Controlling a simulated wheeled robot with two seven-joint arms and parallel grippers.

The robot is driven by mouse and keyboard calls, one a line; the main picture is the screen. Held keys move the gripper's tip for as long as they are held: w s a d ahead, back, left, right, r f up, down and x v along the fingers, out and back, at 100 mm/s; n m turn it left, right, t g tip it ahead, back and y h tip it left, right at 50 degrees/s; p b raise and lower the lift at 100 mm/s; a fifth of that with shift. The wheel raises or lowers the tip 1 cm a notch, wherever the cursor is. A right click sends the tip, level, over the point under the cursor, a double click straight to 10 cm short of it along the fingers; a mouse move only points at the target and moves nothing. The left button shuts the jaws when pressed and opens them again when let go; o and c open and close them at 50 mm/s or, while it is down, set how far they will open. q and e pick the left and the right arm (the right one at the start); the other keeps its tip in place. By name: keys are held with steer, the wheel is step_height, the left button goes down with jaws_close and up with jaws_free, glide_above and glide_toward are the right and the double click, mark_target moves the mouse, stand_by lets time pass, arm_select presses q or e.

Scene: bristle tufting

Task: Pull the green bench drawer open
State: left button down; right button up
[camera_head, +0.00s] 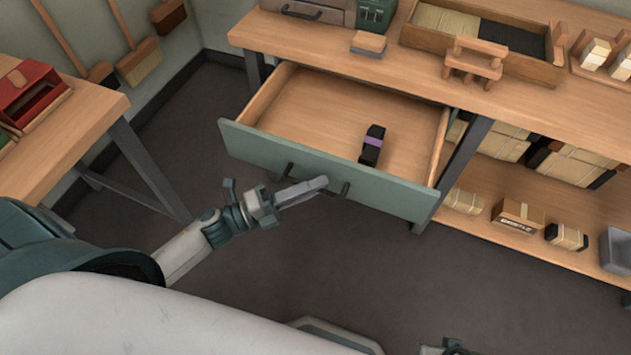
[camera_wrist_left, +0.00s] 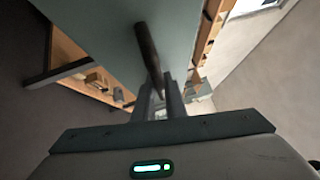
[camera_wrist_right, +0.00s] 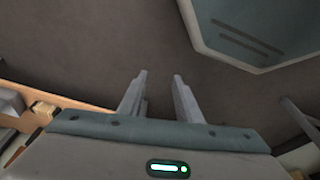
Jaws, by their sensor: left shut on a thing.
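The green bench drawer (camera_head: 345,172) stands pulled out from under the wooden bench, and its inside shows. A dark object with a purple band (camera_head: 372,146) lies on the drawer floor. The dark bar handle (camera_head: 291,170) is on the drawer's green front. My left gripper (camera_head: 322,184) is at the right part of this handle and shut on it. In the left wrist view the handle (camera_wrist_left: 147,45) runs down between the left fingers (camera_wrist_left: 162,104), beside the green front. My right gripper (camera_wrist_right: 160,85) shows in the right wrist view with its fingers apart and nothing between them.
On the bench top (camera_head: 330,45) are a small wooden stand (camera_head: 474,62), a wooden tray (camera_head: 425,40) and a block (camera_head: 369,43). A lower shelf (camera_head: 480,225) holds boxes. A side table (camera_head: 85,120) with a red box (camera_head: 28,95) is at left. Dark floor (camera_head: 330,260) lies clear before the drawer.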

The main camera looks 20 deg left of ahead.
arm_select(q)
steer(key=c, duration=2.1)
jaws_free()
